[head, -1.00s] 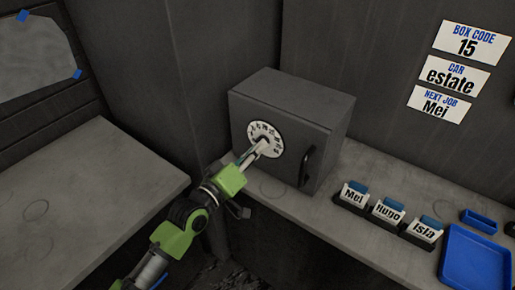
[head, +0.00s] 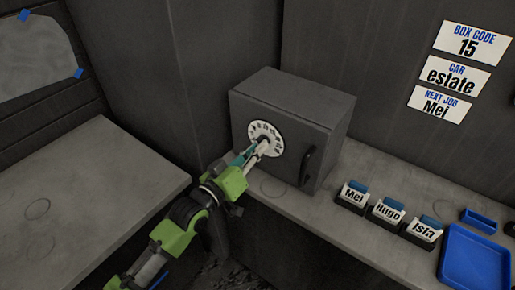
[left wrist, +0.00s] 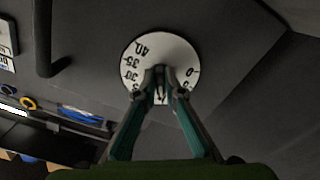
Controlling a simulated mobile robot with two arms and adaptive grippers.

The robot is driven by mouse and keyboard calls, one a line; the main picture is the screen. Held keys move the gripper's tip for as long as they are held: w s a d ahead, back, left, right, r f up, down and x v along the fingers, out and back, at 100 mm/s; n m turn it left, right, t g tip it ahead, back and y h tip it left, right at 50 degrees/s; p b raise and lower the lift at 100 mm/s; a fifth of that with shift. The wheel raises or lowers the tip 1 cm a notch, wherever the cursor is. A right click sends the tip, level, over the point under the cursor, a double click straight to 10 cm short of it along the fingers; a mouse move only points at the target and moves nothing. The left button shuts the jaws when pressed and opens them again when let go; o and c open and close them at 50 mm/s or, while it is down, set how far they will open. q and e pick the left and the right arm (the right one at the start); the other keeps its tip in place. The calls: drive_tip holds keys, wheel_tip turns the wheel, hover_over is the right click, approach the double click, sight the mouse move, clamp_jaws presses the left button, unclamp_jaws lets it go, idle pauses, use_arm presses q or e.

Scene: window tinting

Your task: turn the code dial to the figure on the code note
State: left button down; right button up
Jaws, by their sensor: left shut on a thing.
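The code dial (head: 266,132) is a white disc with black figures on the front of a dark grey box (head: 318,112). It also shows in the left wrist view (left wrist: 147,52), where 40, 35, 30 and 0 are readable and the lower figures are hidden behind my fingers. My left gripper (head: 262,146) is shut on the knob at the dial's middle; it also shows in the left wrist view (left wrist: 160,82). I cannot tell which figure is set. The code note (head: 471,42) on the back wall reads "BOX CODE 15". My right gripper is not in view.
A black handle (head: 307,165) stands out right of the dial. Card holders marked Mei (head: 353,196), Hugo (head: 387,211) and Isla (head: 422,230) stand on the bench right of the box, with a blue tray (head: 475,262) beyond. The left bench (head: 85,200) is mostly bare.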

use_arm(q)
drive_tip(key=shift+f, duration=0.1)
drive_tip(key=c, duration=2.1)
unclamp_jaws()
drive_tip(key=shift+c, duration=0.2)
drive_tip(key=v, duration=1.2)
